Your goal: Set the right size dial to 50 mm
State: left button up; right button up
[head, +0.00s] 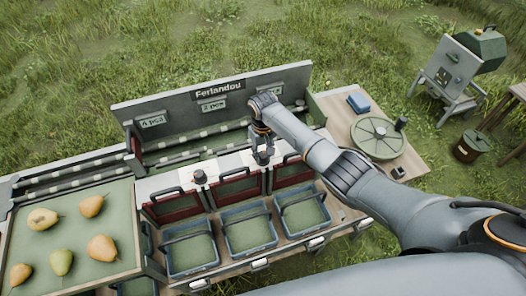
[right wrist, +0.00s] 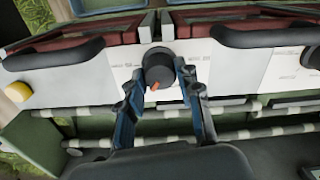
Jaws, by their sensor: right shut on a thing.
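The right size dial (right wrist: 158,64) is a dark round knob on the white panel, with an orange pointer mark on its face toward the bottom of the right wrist view. My right gripper (right wrist: 160,80) is shut on this dial, one blue-padded finger at each side. In the head view my right gripper (head: 261,155) reaches down to the panel and mostly hides the dial. Another dark dial (head: 199,177) stands to the left and is free. The printed marks around the held dial are too small to read. My left gripper is not in view.
Red-framed flaps (head: 238,187) with dark handles stand in front of the panel, above several blue crates (head: 191,270). A pear tray (head: 120,235) is at the left. A green round disc (head: 377,138) and a blue box (head: 358,102) lie at the right.

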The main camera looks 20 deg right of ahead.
jog(key=n, duration=0.6)
jog(key=shift+n, duration=0.3)
jog(key=n, duration=0.6)
jog(key=n+b, duration=0.1)
jog(key=n, duration=0.4)
jog(key=shift+n, duration=0.4)
jog(key=n+b, duration=0.2)
jog(key=n, duration=0.4)
jog(key=shift+n, duration=0.3)
jog(key=o, duration=1.1)
jog(key=shift+o, duration=0.2)
